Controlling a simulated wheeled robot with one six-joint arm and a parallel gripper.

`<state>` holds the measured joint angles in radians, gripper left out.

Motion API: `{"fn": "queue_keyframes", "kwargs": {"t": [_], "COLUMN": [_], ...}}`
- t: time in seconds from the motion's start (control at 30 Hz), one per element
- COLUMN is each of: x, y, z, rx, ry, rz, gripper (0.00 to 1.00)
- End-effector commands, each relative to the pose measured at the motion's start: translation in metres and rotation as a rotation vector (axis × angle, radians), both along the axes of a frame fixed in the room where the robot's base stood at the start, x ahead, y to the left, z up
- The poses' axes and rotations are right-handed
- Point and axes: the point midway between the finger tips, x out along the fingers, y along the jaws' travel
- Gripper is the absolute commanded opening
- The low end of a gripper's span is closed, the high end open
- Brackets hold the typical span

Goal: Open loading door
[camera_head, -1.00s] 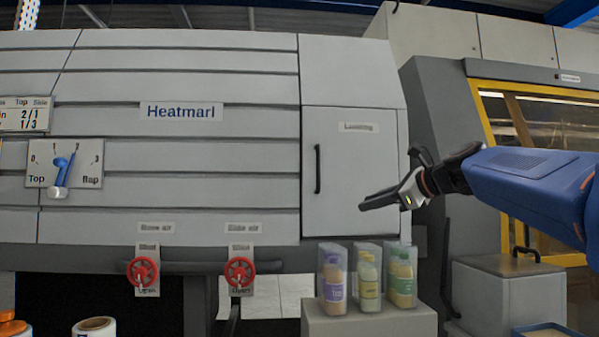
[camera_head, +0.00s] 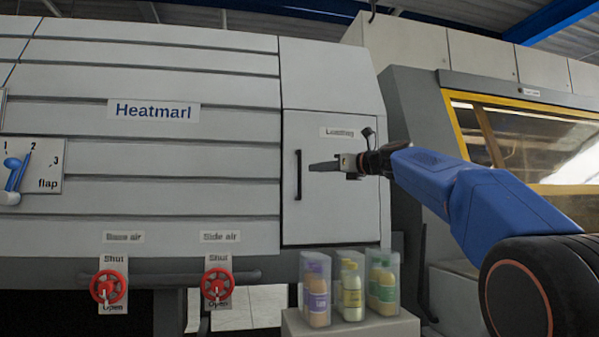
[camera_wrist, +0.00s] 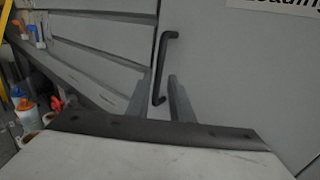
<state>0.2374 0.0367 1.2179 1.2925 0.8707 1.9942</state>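The loading door (camera_head: 345,210) is a light grey panel labelled "Loading" on the right part of the grey machine, and it is shut. Its black vertical bar handle (camera_head: 298,175) is near its left edge. My gripper (camera_head: 312,167) is in front of the door, just right of the handle in the head view. In the wrist view the handle (camera_wrist: 161,68) stands ahead, and its lower end shows between the two open fingers of my gripper (camera_wrist: 160,92). The fingers look apart from the handle, and nothing is held.
Several bottles in clear packs (camera_head: 348,288) stand on a grey block (camera_head: 345,325) below the door. Two red valve wheels (camera_head: 108,287) (camera_head: 216,285) are at lower left. A yellow-framed window (camera_head: 530,140) is at the right.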

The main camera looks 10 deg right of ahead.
Motion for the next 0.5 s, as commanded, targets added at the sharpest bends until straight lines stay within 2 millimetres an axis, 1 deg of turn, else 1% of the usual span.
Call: {"fn": "queue_keyframes", "kwargs": {"t": [0.03,0.1,0.3,0.5], "x": [0.008,0.019,0.047,0.068], "y": [0.007,0.013,0.032,0.046], "z": [-0.001,-0.001,0.0,0.0], "rx": [-0.001,-0.001,-0.001,-0.001], "ry": [0.0,0.001,-0.001,-0.001], "rz": [0.003,0.003,0.002,0.001], "gripper": [0.2,0.2,0.2,0.2]}}
